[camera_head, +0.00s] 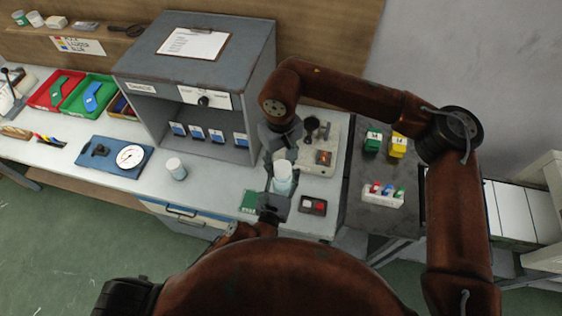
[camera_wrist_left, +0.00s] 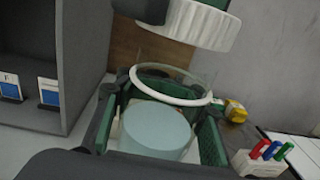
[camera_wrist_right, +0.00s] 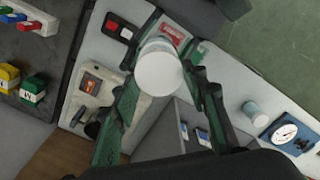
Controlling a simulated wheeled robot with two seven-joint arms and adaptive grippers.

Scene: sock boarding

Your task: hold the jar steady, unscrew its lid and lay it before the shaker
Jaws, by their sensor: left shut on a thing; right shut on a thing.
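The jar (camera_wrist_left: 157,130) has a clear wall and pale blue contents in the left wrist view. My left gripper (camera_head: 273,203) is shut around it, with a finger on each side. The white ribbed lid (camera_wrist_left: 195,25) is above the jar's rim, with a gap between them. My right gripper (camera_wrist_right: 163,85) comes from above and is shut on the lid, whose round white top (camera_wrist_right: 159,71) shows between the fingers. In the head view the lid (camera_head: 283,168) stands over the jar (camera_head: 282,185). The beige machine (camera_head: 333,135) behind them appears to be the shaker.
A red-and-black switch box (camera_head: 313,205) and a green card (camera_head: 249,201) lie near the front edge. Another white-lidded jar (camera_head: 176,168) and a dial scale (camera_head: 116,157) stand left. A grey cabinet (camera_head: 205,75) rises behind.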

